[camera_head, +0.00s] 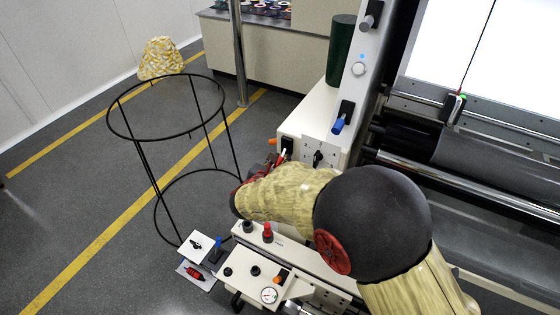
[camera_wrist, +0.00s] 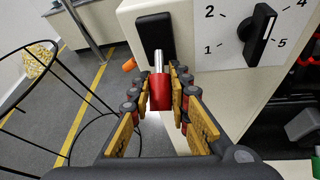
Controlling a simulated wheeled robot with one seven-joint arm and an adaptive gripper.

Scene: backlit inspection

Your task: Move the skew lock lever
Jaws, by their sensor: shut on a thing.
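A lever with a red handle (camera_wrist: 160,94) and a bright metal shaft sticks out of a black slot plate (camera_wrist: 153,33) on a white panel in the wrist view. No label naming it is readable. My gripper (camera_wrist: 162,100) has its fingers closed on both sides of the red handle. In the head view my gripper (camera_head: 268,166) is at the white box's front face, at the end of my arm, just below the black slot plate (camera_head: 288,145). The handle shows there only as a small piece of red, partly covered by my fingers.
A black rotary knob (camera_wrist: 258,34) with numbers sits right of the lever. An orange knob (camera_wrist: 129,64) is at the panel's left. A black wire hoop stand (camera_head: 168,105) stands at left. A blue-handled lever (camera_head: 338,125) is above. A control panel (camera_head: 250,265) lies below my arm.

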